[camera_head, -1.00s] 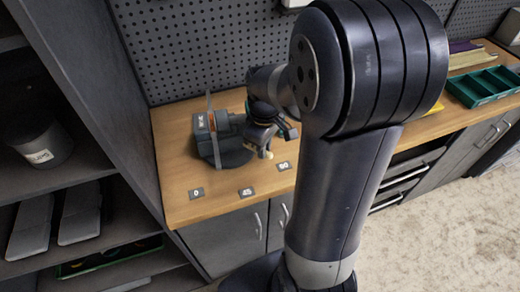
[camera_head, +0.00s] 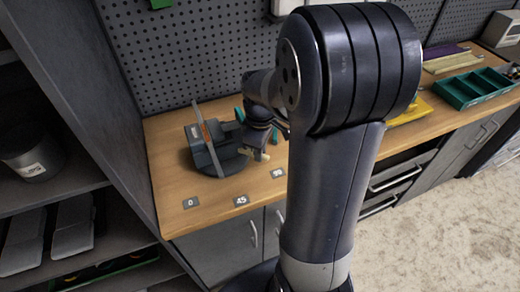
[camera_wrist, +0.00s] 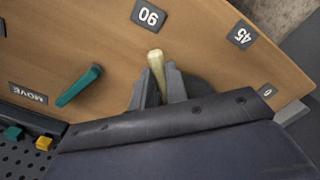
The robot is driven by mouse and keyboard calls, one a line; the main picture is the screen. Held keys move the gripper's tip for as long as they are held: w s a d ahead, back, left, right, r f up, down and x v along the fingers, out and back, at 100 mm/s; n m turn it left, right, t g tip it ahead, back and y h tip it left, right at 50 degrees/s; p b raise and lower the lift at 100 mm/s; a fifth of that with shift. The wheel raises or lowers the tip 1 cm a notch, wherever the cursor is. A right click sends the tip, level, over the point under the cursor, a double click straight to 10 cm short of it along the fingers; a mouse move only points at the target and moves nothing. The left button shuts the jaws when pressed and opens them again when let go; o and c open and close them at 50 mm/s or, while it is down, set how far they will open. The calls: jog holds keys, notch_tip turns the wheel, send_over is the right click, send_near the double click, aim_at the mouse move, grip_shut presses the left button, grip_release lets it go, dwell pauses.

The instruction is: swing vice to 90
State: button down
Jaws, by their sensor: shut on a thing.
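The vice (camera_head: 213,150) is a dark grey body on a round base with a tilted upright grey bar, on the wooden bench at left. My gripper (camera_wrist: 158,82) is shut on its cream handle (camera_wrist: 156,60); the rounded tip sticks out past the fingers. In the head view the handle (camera_head: 262,157) shows just below my gripper, on the vice's right side. The 90 plate (camera_head: 278,173), 45 plate (camera_head: 241,201) and 0 plate (camera_head: 190,203) lie along the bench front. In the wrist view the tip points close to the 90 plate (camera_wrist: 150,15). The vice is mostly hidden there.
A teal lever (camera_wrist: 78,86) lies left of the handle in the wrist view, near a MOVE plate (camera_wrist: 28,93). A pegboard (camera_head: 190,50) stands behind the bench and a dark shelf (camera_head: 50,150) at left. A green tray (camera_head: 475,88) sits at right.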

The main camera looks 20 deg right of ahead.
jog(key=c, duration=1.4)
grip_release()
jog(key=shift+w+d, duration=0.1)
jog(key=shift+r, duration=0.1)
notch_tip(320, 180, up, 11)
jog(key=shift+f, duration=0.2)
notch_tip(320, 180, down, 11)
jog(key=shift+r, duration=0.1)
